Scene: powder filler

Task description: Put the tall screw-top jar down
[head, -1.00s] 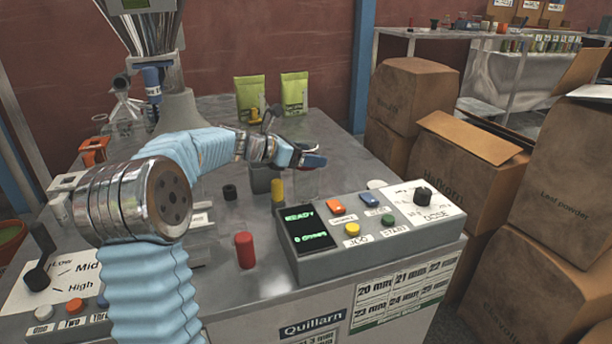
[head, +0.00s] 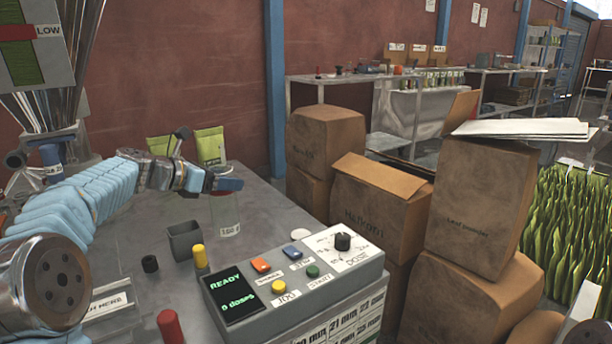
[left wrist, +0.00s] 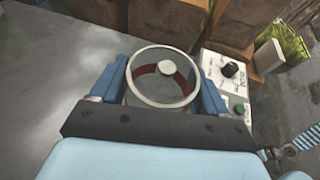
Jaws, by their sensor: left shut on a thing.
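The tall screw-top jar (head: 228,217) is clear, with a white label low on its side. It hangs upright below my left gripper (head: 226,185) in the head view, over the table behind the control box. Whether its base touches the table is hard to tell. In the left wrist view my left gripper (left wrist: 165,88) has its blue fingers shut on either side of the jar (left wrist: 162,68). I look down on its round rim, with a red band and a pale disc inside. My right gripper is not in view.
Bare grey table (head: 263,202) lies right of the jar. The control box (head: 295,275) is in front, green bags (head: 210,146) behind. Cardboard boxes (head: 380,195) stand beyond the table's right edge.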

